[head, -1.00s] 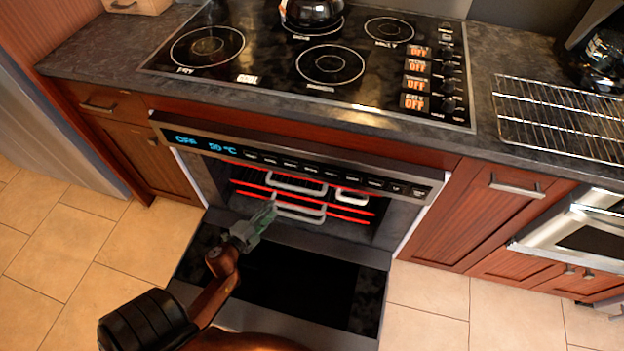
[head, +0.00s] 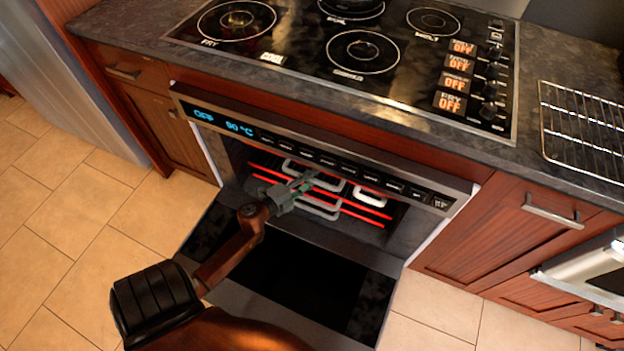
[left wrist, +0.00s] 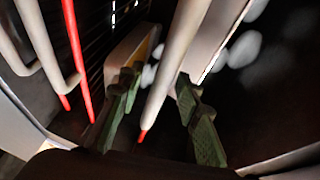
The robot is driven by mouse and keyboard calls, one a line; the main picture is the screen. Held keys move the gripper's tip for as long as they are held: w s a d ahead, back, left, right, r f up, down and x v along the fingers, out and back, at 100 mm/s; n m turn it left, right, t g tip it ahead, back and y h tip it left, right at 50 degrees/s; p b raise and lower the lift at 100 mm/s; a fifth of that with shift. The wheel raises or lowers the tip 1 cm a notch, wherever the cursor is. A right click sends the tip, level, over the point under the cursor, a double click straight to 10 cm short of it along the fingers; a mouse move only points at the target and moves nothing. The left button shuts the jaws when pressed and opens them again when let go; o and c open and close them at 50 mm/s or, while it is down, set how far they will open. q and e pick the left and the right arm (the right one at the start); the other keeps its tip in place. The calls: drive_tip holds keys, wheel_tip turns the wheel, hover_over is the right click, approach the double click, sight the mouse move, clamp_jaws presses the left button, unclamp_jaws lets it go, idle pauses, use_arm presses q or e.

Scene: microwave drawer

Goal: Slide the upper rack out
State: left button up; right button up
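The oven (head: 330,230) is open, with racks inside that have red front bars and pale U-shaped handles. The upper rack's handle (head: 335,184) sits just under the control panel. I cannot tell if either finger touches the bar. My right gripper is not in view.
The oven door (head: 285,285) hangs open below my left arm. The control panel (head: 320,150) overhangs the opening. A cooktop (head: 390,75) and a loose wire rack (head: 585,130) are on the counter above. Floor at the left is clear.

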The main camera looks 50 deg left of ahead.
use_arm(q)
clamp_jaws()
idle(0.3)
idle(0.4)
